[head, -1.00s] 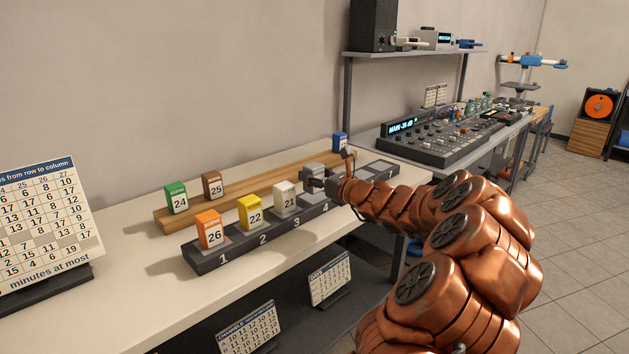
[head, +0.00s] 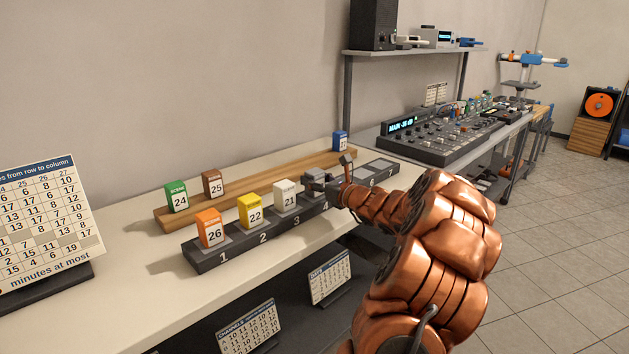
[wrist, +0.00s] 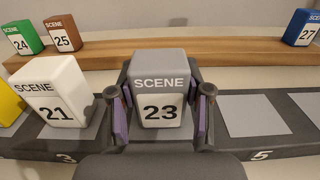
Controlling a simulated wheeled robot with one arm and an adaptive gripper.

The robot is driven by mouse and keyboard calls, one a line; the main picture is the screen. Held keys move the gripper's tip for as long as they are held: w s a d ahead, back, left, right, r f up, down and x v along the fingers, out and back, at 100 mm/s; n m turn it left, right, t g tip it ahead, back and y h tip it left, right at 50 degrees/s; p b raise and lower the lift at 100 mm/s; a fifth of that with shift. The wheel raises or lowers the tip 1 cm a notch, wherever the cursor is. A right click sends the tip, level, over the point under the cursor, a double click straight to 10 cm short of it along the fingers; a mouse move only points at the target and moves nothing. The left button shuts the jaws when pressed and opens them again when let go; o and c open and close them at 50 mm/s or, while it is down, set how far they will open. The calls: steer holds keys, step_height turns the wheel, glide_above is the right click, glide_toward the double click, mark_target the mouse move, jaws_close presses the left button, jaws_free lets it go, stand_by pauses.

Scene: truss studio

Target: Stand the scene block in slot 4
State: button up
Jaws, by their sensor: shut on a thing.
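My gripper (wrist: 159,108) is shut on the grey scene block marked 23 (wrist: 159,72), with a finger on each side. The block is upright over the dark numbered slot rack (head: 206,265), between the white block 21 (head: 286,196) and the bare pad by number 5 (wrist: 254,114). In the head view the grey block (head: 317,176) is partly hidden by my gripper (head: 328,188). The block's base is hidden in the wrist view, so I cannot tell whether it touches the rack. Orange block 26 (head: 210,228) stands in slot 1, yellow block 22 (head: 250,211) in slot 2, white 21 in slot 3.
A wooden rail (head: 240,190) behind the rack holds green block 24 (head: 176,195), brown block 25 (head: 213,183) and blue block 27 (head: 340,140). A calendar-like chart (head: 45,212) stands at the left. A mixing console (head: 440,138) is at the right.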

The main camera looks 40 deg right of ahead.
steer(key=o, duration=1.2)
steer(key=shift+f, duration=0.1)
steer(key=shift+s, duration=0.15)
steer(key=s, duration=1.1)
steer(key=shift+s+a, duration=0.15)
steer(key=shift+s, duration=0.2)
